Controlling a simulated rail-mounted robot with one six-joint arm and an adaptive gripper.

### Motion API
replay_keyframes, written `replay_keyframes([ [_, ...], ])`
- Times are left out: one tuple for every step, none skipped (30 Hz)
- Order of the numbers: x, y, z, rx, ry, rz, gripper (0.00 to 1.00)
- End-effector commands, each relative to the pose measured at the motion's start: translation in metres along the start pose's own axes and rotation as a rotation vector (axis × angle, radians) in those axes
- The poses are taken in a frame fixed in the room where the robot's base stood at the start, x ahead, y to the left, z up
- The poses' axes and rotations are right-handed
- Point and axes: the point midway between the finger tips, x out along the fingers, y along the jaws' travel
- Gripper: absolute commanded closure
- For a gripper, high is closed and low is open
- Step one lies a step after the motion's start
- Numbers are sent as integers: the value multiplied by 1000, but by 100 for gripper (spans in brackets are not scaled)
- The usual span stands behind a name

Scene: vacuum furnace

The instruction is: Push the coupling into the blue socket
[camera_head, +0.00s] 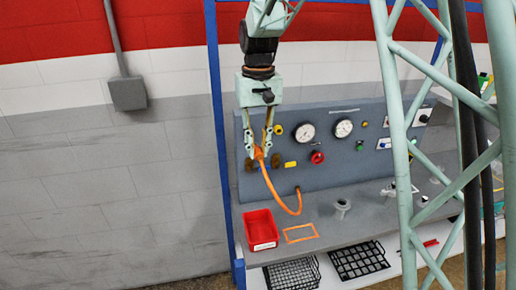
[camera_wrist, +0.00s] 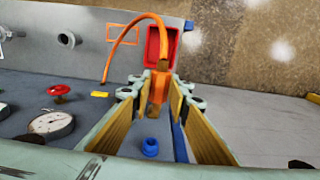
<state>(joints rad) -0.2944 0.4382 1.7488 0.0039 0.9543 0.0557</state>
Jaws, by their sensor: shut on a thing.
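My gripper (camera_head: 260,160) is in front of the grey panel's left part, pointing down, and is shut on the orange coupling (camera_wrist: 158,85). The coupling shows between the fingertips in the wrist view and as a small orange piece in the head view (camera_head: 259,153). An orange hose (camera_head: 268,184) runs from it in a curve to the panel's lower edge. The blue socket (camera_wrist: 150,147) stands out from the panel in the wrist view, apart from the coupling. I cannot make out the socket clearly in the head view, where the gripper covers that area.
The grey panel (camera_head: 345,160) carries gauges (camera_head: 304,132), a red knob (camera_head: 317,157) and a yellow label (camera_head: 290,164). A red bin (camera_head: 261,229) and an orange outlined rectangle (camera_head: 300,233) are on the ledge below. A blue post (camera_head: 221,150) stands at the panel's left.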

Motion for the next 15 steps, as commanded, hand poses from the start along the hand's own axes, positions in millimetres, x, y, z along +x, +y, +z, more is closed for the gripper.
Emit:
replay_keyframes([
  [0,0,0,0,0,0,96],
  [0,0,-1,0,0,0,96],
  [0,0,-1,0,0,0,96],
  [0,0,-1,0,0,0,96],
  [0,0,-2,0,0,0,96],
  [0,0,-2,0,0,0,96],
  [0,0,-3,0,0,0,96],
  [0,0,-4,0,1,0,96],
  [-1,0,-5,0,1,0,96],
  [-1,0,-5,0,1,0,96],
  [-1,0,-6,0,1,0,96],
  [-1,0,-7,0,1,0,96],
  [-1,0,-8,0,1,0,96],
  [-1,0,-9,0,1,0,96],
  [-1,0,-10,0,1,0,96],
])
